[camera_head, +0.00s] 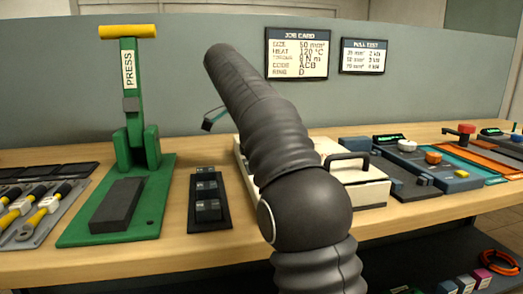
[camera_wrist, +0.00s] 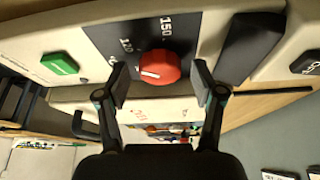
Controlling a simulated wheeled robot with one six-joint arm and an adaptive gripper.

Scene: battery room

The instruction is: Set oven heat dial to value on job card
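The red round oven dial (camera_wrist: 160,68) sits on a dark scale plate (camera_wrist: 98,38) on a cream panel in the wrist view. Its white pointer line points left and slightly down, below the printed 120; 150 is printed above the dial. A smaller mark at the left is partly hidden. My gripper (camera_wrist: 160,74) is open, with one finger on each side of the dial and gaps showing between. The job card (camera_head: 297,53) on the partition reads HEAT 120 °C. In the head view my arm hides the dial and gripper; the cream box (camera_head: 372,192) shows behind it.
A green press (camera_head: 130,150) stands at the left, with crimping tools (camera_head: 38,212) beyond it. A black block holder (camera_head: 208,205) is left of my arm. Devices with an orange knob (camera_head: 433,157) crowd the right.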

